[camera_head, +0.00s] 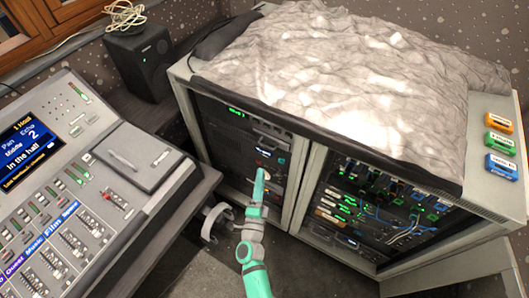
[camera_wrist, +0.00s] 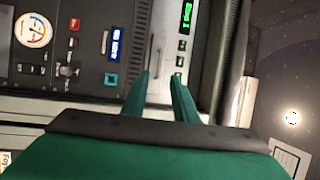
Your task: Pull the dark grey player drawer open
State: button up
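My gripper (camera_head: 260,177) is in front of the left bay of the rack, pointing at its unit fronts. In the wrist view my gripper (camera_wrist: 162,76) has its two green fingers apart, with a pale panel strip visible between them and nothing seen held. The green display (camera_head: 237,110) also shows at the top of the left bay. No drawer visibly stands out. I cannot tell whether the fingertips touch a front.
Beside the pale strip is a dark panel with a blue display (camera_wrist: 113,42), knobs and a round gauge (camera_wrist: 33,30). The rack's right bay (camera_head: 365,205) holds cables. Crumpled grey cloth (camera_head: 340,60) covers the rack top.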

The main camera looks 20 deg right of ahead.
jog(key=x, duration=1.1)
jog(key=shift+d, duration=0.1)
grip_shut()
dwell(1.2)
